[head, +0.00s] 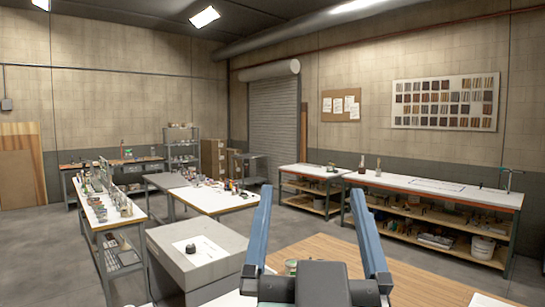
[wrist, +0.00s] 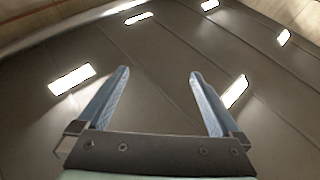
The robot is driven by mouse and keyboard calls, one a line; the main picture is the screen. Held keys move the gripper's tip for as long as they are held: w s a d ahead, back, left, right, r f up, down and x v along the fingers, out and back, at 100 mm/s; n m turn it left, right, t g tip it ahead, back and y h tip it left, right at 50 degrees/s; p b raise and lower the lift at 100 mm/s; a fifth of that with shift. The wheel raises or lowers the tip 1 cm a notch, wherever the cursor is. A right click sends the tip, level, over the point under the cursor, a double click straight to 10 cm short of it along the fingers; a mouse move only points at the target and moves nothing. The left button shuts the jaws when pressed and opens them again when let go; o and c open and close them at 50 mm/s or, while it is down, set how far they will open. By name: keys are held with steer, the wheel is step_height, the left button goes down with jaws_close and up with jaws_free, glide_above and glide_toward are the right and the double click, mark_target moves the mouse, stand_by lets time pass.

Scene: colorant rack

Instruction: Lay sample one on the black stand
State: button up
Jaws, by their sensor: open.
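My gripper (head: 311,190) is open and empty, its two blue fingers pointing up in front of the wooden table. The wrist view shows the same open gripper (wrist: 159,71) against the ceiling and its lamps. I cannot pick out sample one for certain in either view. A small dark object (head: 190,248) sits on a white sheet (head: 201,250) on top of the grey cabinet, left of my gripper. It is too small to tell whether it is the black stand. My gripper and arm hide part of the table.
The wooden table (head: 420,280) is in front, with a small green-rimmed container (head: 291,264) partly behind my gripper. A white bench (head: 212,200) with many small items stands beyond. A narrow shelf bench (head: 95,207) is at left, a long workbench (head: 440,190) at right. Grey floor lies between.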

steer(key=s+a+r+n+t+y, duration=0.1)
steer(key=s+a+r+t+y, duration=0.1)
steer(key=s+a+r+t, duration=0.2)
steer(key=s+r, duration=0.3)
steer(key=r, duration=0.2)
steer(key=shift+a+r+n, duration=0.15)
steer(key=shift+r+n, duration=0.15)
steer(key=shift+r, duration=0.1)
step_height(320, 180, down, 11)
steer(key=b, duration=1)
steer(key=shift+r, duration=0.2)
